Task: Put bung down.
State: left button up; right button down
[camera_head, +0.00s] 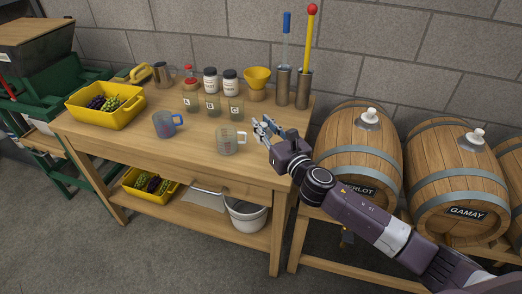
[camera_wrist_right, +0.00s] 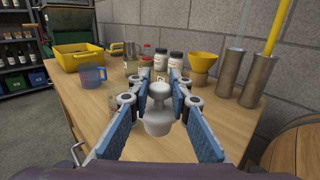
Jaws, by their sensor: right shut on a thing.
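My right gripper (camera_head: 264,131) is over the right part of the wooden table (camera_head: 195,158), coming in from the right. In the right wrist view the gripper (camera_wrist_right: 159,92) is shut on a pale grey-white bung (camera_wrist_right: 158,118), held upright between the blue finger pads. In the head view the held bung is mostly hidden by the fingers and cannot be made out clearly. I cannot tell how high it is above the tabletop. My left gripper is not in view.
Near the gripper are a clear jug (camera_head: 230,141), lettered glasses (camera_head: 236,108), a yellow funnel (camera_head: 257,78) and metal cylinders (camera_head: 302,92). A blue-handled jug (camera_head: 165,124) and yellow grape crate (camera_head: 118,117) stand left. Barrels (camera_head: 352,160) with pale bungs (camera_head: 369,117) stand right. The table's front right is clear.

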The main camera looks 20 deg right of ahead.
notch_tip(320, 180, down, 5)
jog(key=shift+f+b, duration=0.15)
jog(key=shift+b, duration=0.55)
jog(key=shift+f+b, duration=0.8)
jog(key=shift+f, duration=1.2)
jog(key=shift+f, duration=0.15)
jog(key=c, duration=1.8)
grip_release()
jog(key=shift+o, duration=0.2)
jog(key=s+d+b, duration=0.1)
jog(key=s+d, duration=0.1)
jog(key=s, duration=1)
